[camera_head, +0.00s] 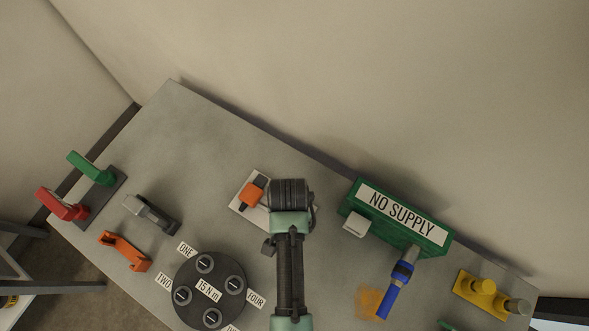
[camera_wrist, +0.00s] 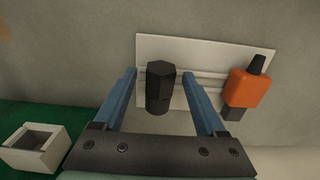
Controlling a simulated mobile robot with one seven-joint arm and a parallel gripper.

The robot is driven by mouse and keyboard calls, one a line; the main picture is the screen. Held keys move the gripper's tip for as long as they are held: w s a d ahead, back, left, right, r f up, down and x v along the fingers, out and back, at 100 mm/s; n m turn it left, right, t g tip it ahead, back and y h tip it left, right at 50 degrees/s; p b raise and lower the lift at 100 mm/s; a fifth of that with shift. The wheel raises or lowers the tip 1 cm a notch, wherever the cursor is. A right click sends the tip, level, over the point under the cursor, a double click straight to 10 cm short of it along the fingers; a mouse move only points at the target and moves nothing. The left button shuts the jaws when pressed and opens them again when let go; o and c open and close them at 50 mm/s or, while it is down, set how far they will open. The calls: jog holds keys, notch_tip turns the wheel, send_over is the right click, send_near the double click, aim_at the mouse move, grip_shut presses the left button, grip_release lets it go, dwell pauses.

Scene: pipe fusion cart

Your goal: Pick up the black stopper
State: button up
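The black stopper (camera_wrist: 159,88), a dark piece with a hexagonal head, stands at the white plate (camera_wrist: 150,45) in the wrist view. My gripper (camera_wrist: 159,76) is open, with one blue finger on each side of the stopper and visible gaps to both. In the head view my gripper and wrist (camera_head: 288,192) cover the right part of the white plate (camera_head: 240,208) and hide the stopper.
An orange block with black ends (camera_wrist: 248,88) is on the plate, close beside my right finger. A green NO SUPPLY box (camera_head: 432,243) with a white square socket (camera_head: 355,224) stands to the right. A black round base (camera_head: 209,270) and an orange bracket (camera_head: 125,250) lie left.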

grip_shut()
